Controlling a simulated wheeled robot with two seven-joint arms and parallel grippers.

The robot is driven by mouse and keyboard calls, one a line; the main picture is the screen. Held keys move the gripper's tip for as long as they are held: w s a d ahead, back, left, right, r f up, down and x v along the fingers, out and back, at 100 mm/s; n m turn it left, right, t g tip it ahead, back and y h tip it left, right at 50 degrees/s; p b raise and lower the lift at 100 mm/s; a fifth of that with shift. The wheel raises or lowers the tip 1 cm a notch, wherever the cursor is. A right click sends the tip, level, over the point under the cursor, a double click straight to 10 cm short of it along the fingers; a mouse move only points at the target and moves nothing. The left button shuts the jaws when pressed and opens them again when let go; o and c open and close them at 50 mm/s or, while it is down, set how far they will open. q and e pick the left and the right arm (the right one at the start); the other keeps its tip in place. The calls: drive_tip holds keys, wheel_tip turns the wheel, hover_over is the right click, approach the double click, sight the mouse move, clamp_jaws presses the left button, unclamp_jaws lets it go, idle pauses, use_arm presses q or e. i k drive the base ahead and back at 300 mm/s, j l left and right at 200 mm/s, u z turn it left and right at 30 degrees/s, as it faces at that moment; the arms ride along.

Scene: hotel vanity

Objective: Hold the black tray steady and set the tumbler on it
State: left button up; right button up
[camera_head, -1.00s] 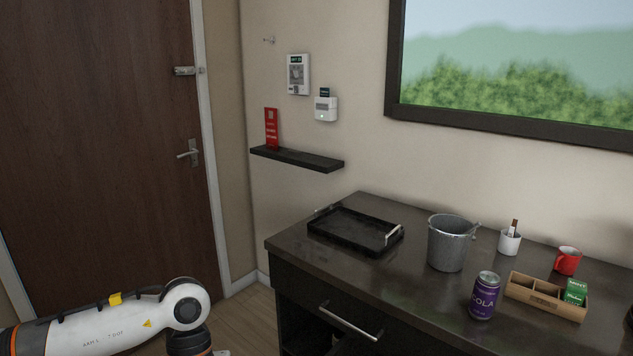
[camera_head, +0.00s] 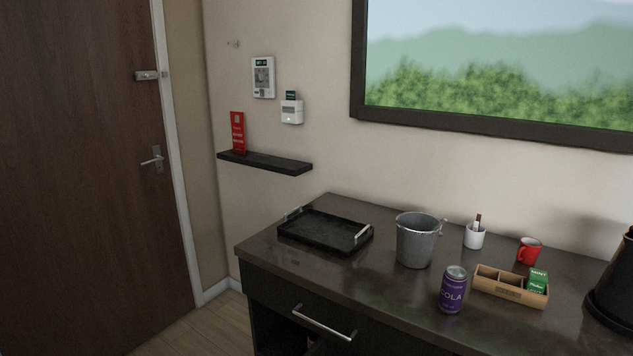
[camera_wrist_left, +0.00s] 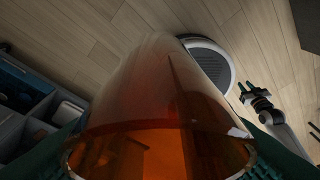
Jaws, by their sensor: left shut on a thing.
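An amber see-through tumbler (camera_wrist_left: 160,120) fills the middle of the left wrist view. My left gripper (camera_wrist_left: 163,150) is shut on it, with a dark green finger on either side; the floor shows below. The black tray (camera_head: 322,234) lies flat and empty on the left part of the vanity top, with a metal handle at each end. It is not in the left wrist view. What looks like my right gripper (camera_wrist_left: 257,97) is small at the right of that view, away from the tumbler; its opening is unclear. Neither gripper shows in the head view.
On the vanity top (camera_head: 375,278), a metal bucket (camera_head: 416,240) stands right of the tray. Farther right are a purple cola can (camera_head: 452,289), a wooden box (camera_head: 510,288), a white cup (camera_head: 474,237) and a red mug (camera_head: 529,251). A wall shelf (camera_head: 265,163) hangs behind the tray.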

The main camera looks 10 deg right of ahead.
sight(331, 235)
drive_tip(key=i+j+u, duration=0.2)
drive_tip(key=j, duration=0.2)
drive_tip(key=i+j+u, duration=0.1)
drive_tip(key=j+u, duration=0.15)
drive_tip(key=j, duration=0.15)
drive_tip(key=i+j+u, duration=0.2)
drive_tip(key=j, duration=0.2)
drive_tip(key=i+j+u, duration=0.25)
drive_tip(key=i+j, duration=0.25)
drive_tip(key=i, duration=0.3)
drive_tip(key=i+j+z, duration=0.1)
drive_tip(key=i+j, duration=0.2)
drive_tip(key=i, duration=0.2)
drive_tip(key=i+z, duration=0.25)
drive_tip(key=z, duration=0.25)
drive_tip(key=i+z, duration=0.25)
drive_tip(key=z, duration=0.2)
drive_tip(key=i+j+z, duration=0.1)
drive_tip(key=i+z, duration=0.15)
drive_tip(key=z, duration=0.25)
drive_tip(key=i+j+z, duration=0.2)
drive_tip(key=z, duration=0.25)
drive_tip(key=i+j+z, duration=0.15)
drive_tip(key=z, duration=0.3)
drive_tip(key=i+j+z, duration=0.25)
drive_tip(key=z, duration=0.2)
drive_tip(key=i+j+z, duration=0.3)
drive_tip(key=z, duration=0.15)
drive_tip(key=i+j+z, duration=0.15)
drive_tip(key=j+z, duration=0.25)
